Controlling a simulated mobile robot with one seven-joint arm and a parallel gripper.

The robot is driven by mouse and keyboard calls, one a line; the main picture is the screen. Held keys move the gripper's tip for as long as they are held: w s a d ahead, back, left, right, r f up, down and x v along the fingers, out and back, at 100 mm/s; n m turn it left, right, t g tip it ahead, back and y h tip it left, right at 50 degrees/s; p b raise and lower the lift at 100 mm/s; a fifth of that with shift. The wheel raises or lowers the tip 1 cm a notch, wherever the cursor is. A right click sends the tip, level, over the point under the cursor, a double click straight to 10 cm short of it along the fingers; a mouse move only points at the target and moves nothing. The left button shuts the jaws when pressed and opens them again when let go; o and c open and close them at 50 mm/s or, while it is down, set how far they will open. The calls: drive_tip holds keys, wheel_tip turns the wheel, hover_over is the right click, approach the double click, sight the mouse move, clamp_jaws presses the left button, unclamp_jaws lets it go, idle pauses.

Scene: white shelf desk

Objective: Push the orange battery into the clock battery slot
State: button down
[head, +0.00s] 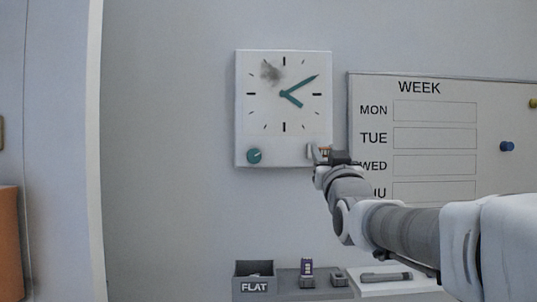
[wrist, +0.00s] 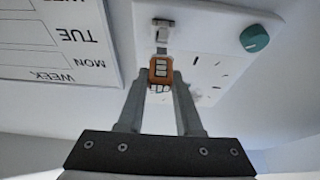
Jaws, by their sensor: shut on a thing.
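The white square clock (head: 284,140) hangs on the wall with teal hands. Its battery slot (wrist: 162,32) shows in the wrist view as a small recess with a grey piece in it, near the clock's edge. The orange battery (wrist: 161,67) is between the fingertips of my gripper (wrist: 160,82), just short of the slot in that picture. A sliver of the battery also shows in the head view (head: 326,150). My gripper is shut on it at the clock's lower right corner. Whether the battery touches the slot, I cannot tell.
A teal knob (head: 254,156) sits at the clock's lower left. A whiteboard (head: 432,85) headed WEEK is close to the right of the clock.

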drive_tip(key=shift+w, duration=1)
drive_tip(key=shift+b, duration=1.2)
idle(0.9)
drive_tip(key=shift+w, duration=1.5)
drive_tip(key=c, duration=0.5)
unclamp_jaws()
drive_tip(key=b+v, duration=0.3)
drive_tip(key=v, duration=1.4)
drive_tip(key=shift+s+f, duration=0.15)
drive_tip(key=shift+s, duration=0.05)
